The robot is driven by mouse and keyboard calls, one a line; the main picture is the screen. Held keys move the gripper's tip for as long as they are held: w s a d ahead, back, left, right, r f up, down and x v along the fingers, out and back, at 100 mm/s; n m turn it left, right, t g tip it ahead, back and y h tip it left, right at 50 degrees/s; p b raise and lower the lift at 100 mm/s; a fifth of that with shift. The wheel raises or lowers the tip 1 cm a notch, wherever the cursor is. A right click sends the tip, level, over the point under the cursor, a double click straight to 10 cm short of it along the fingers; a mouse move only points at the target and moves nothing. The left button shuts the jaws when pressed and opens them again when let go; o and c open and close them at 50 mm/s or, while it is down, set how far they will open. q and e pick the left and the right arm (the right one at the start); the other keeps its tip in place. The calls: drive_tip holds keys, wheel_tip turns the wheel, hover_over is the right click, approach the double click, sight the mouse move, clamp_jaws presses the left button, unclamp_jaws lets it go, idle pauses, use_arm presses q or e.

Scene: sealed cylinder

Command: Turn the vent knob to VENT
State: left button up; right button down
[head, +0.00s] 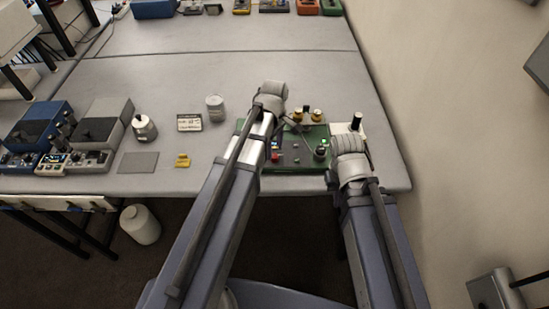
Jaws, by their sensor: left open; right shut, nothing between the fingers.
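A green panel board (292,165) lies near the table's front right edge with several fittings on it. Two brass-coloured knobs (317,115) stand at its back, and a dark round knob (320,152) is at its right. I cannot read labels or tell which is the vent knob. My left gripper (276,110) is over the panel's back left, open, its fingers mostly hidden by my wrist. My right gripper (335,176) is at the panel's right edge beside the dark knob, shut and empty; its fingers are largely hidden. I cannot tell whether it touches anything.
A white block with a black post (356,121) stands behind my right wrist. A grey can (215,108), a small sign (189,122), a yellow piece (183,160) and a grey pad (138,162) lie to the left. The table's middle is clear; a wall rises at right.

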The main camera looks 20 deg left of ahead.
sight(274, 156)
use_arm(q)
wheel_tip(274, 156, down, 4)
drive_tip(key=b, duration=0.2)
drive_tip(key=shift+r+b, duration=0.15)
drive_tip(key=shift+b, duration=0.2)
clamp_jaws()
